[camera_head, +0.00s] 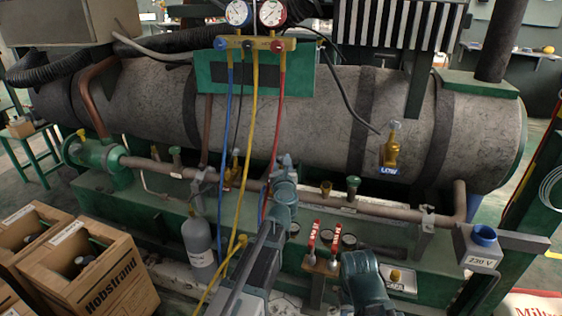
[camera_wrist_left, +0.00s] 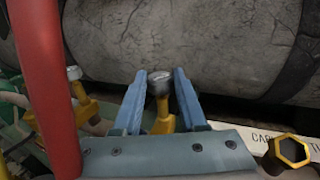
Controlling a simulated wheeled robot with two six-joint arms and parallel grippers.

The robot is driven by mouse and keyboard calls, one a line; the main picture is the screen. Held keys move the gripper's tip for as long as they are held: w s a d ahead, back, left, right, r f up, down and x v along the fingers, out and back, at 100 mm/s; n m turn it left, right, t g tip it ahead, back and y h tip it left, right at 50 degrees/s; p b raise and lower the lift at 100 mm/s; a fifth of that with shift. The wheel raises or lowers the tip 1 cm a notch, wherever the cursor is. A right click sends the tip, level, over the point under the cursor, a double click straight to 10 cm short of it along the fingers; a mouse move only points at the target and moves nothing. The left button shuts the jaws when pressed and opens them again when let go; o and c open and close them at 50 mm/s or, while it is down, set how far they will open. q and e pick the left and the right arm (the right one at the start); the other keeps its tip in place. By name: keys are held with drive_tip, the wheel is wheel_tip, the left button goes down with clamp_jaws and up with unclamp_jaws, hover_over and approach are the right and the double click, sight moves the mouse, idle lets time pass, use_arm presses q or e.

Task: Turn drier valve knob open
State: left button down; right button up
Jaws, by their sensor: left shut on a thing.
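The drier valve knob (camera_wrist_left: 160,84) is a small grey metal knob on a yellow brass valve body (camera_wrist_left: 163,122). It shows in the left wrist view between the two blue-grey fingers of my left gripper (camera_wrist_left: 160,80), which is shut on it. In the head view my left gripper (camera_head: 284,163) reaches the pipe run in front of the big grey tank and hides the knob. How far the knob is turned cannot be told. A teal part of my right arm (camera_head: 362,275) shows at the bottom, but its fingers do not.
A red hose (camera_wrist_left: 45,85) passes close on the left of my left gripper. A second brass valve (camera_wrist_left: 84,103) stands to its left, and a hexagonal brass fitting (camera_wrist_left: 292,150) to its right. The grey tank (camera_head: 320,120) lies behind. Red-handled valves (camera_head: 312,240) stand front right.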

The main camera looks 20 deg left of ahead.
use_arm(q)
drive_tip(key=shift+w+d+y, duration=0.1)
drive_tip(key=shift+y, duration=0.2)
drive_tip(key=n+g+y, duration=0.2)
drive_tip(key=y, duration=0.1)
drive_tip(key=shift+w+d+n, duration=0.2)
drive_tip(key=shift+n, duration=0.2)
drive_tip(key=shift+n+g+y, duration=1.5)
drive_tip(key=shift+y, duration=0.5)
drive_tip(key=shift+c, duration=2.2)
unclamp_jaws()
drive_tip(key=shift+s, duration=0.1)
